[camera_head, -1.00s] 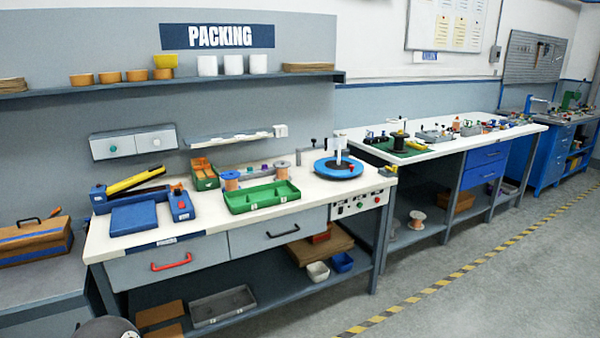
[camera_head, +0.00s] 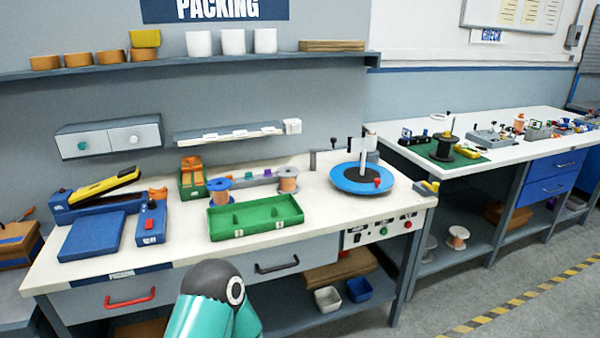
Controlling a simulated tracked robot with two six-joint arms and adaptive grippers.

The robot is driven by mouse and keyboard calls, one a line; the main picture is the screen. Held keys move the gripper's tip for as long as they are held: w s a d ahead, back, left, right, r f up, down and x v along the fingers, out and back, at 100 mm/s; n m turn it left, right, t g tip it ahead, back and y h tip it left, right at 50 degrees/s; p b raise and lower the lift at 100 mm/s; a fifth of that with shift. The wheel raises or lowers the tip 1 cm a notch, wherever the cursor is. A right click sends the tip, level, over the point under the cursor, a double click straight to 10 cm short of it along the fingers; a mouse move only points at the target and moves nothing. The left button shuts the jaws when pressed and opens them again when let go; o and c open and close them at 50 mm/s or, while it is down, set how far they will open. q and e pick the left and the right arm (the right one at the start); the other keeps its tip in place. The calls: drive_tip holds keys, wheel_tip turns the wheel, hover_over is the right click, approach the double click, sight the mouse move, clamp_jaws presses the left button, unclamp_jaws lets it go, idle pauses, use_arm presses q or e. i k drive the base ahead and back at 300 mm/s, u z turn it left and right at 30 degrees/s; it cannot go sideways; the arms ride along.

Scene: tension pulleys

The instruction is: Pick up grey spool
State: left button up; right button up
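A grey spool (camera_head: 288,180) with copper-coloured winding stands upright on the packing bench (camera_head: 330,218), behind the right part of a green tray (camera_head: 256,217). A blue spool (camera_head: 219,190) with orange winding stands to its left, behind the left part of the tray. The grey spool is in plain view and nothing holds it. Neither of my grippers is in view. A teal and dark part of one of my arms shows at the bottom, in front of the bench drawers.
A blue turntable (camera_head: 362,181) with a post stands right of the grey spool. A blue scale (camera_head: 92,236) and a yellow stapler-like tool (camera_head: 103,186) are at the left. A shelf (camera_head: 180,66) hangs above. Bare bench top lies in front of the turntable.

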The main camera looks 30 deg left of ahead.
sight(288, 174)
drive_tip(key=u, duration=0.35)
drive_tip(key=i, duration=1.05)
drive_tip(key=u, duration=0.85)
drive_tip(key=i, duration=0.35)
drive_tip(key=u, duration=0.25)
drive_tip(key=k, duration=0.9)
drive_tip(key=u, duration=0.15)
drive_tip(key=i, duration=1.25)
